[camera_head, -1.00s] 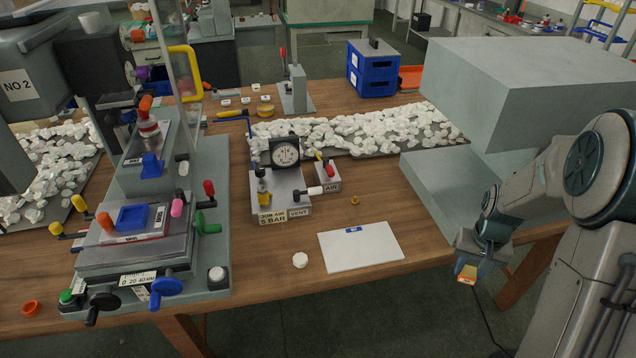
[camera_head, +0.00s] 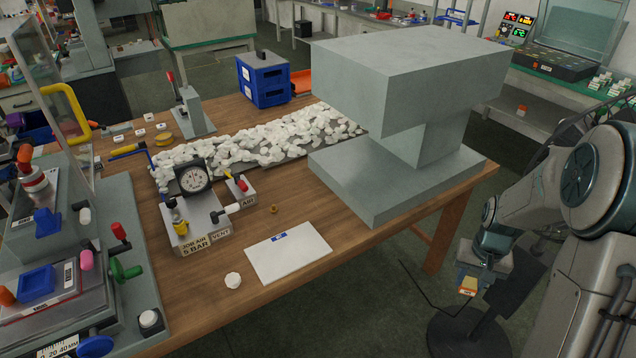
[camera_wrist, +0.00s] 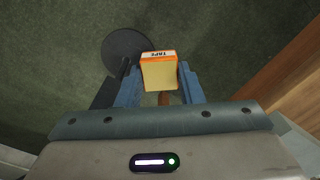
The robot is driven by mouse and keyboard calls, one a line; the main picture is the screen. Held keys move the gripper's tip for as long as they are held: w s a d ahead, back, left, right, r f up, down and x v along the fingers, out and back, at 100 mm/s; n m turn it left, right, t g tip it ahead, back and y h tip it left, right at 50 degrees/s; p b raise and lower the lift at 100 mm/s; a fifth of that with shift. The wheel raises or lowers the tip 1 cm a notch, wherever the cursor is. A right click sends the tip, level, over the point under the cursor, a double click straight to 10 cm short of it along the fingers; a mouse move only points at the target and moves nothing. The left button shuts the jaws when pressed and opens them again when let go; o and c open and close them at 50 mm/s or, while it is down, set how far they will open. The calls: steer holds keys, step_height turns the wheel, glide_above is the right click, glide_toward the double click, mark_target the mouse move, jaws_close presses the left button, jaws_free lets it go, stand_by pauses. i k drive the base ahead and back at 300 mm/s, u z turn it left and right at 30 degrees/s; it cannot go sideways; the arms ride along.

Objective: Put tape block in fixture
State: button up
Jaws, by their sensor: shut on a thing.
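The tape block is a small yellow block with an orange edge and a white label reading TAPE. In the wrist view the tape block (camera_wrist: 158,73) sits between the blue fingers of my gripper (camera_wrist: 158,80), which is shut on it. In the head view my gripper (camera_head: 473,270) hangs at the lower right, off the table's edge and above the floor, with the tape block (camera_head: 467,287) at its tip. The pad printer (camera_head: 60,290) stands at the left, with a blue fixture-like holder (camera_head: 37,283) on its slide. I cannot tell for certain that this holder is the fixture.
The wooden table (camera_head: 262,225) holds a white sheet (camera_head: 287,254), a gauge unit (camera_head: 193,180), a white round piece (camera_head: 233,281) and a heap of white pieces (camera_head: 250,140). A large grey C-shaped machine (camera_head: 400,85) stands at its right. A round black stool or base (camera_head: 468,335) is below my gripper.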

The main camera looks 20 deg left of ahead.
mark_target(37, 281)
steer(key=z, duration=1)
steer(key=k, duration=2.35)
steer(key=u, duration=2.2)
